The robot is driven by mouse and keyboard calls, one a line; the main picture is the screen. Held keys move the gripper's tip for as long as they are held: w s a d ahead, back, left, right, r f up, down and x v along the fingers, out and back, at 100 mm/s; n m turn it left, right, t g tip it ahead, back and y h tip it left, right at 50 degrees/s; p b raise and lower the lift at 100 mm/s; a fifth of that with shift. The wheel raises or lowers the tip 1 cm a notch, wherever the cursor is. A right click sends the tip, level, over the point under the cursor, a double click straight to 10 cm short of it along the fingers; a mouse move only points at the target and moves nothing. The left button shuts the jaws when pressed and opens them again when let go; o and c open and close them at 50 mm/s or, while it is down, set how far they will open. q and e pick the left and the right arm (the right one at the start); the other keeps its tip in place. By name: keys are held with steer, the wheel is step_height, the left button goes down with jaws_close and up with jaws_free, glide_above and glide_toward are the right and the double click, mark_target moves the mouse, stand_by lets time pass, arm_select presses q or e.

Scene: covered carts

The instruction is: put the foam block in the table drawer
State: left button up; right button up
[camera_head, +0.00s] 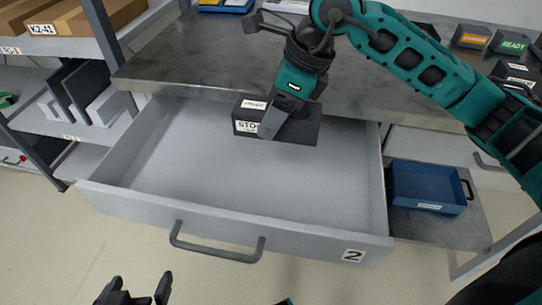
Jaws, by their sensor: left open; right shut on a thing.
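The dark foam block (303,128) has white labels, one starting with "STO". It is at the back of the open table drawer (212,221), close to the tabletop's front edge. I cannot tell whether it touches the drawer floor or hangs above it. My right gripper (274,122) comes down from above and is shut on the block, hiding part of its top and front. The drawer is pulled well out, with a grey handle and a "2" label, and the rest of its floor is bare. My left gripper (141,284) is open and empty at the bottom left, in front of the drawer.
The grey tabletop (190,50) lies behind the drawer, with labelled dark boxes (472,37) at the right. A blue bin (428,187) stands on a low shelf right of the drawer. A shelf rack (90,135) with cartons is at the left. Floor in front is clear.

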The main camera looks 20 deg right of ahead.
step_height(320, 180, down, 11)
steer(key=shift+b, duration=0.85)
steer(key=shift+f, duration=0.15)
steer(key=o, duration=1)
steer(key=shift+o, duration=0.2)
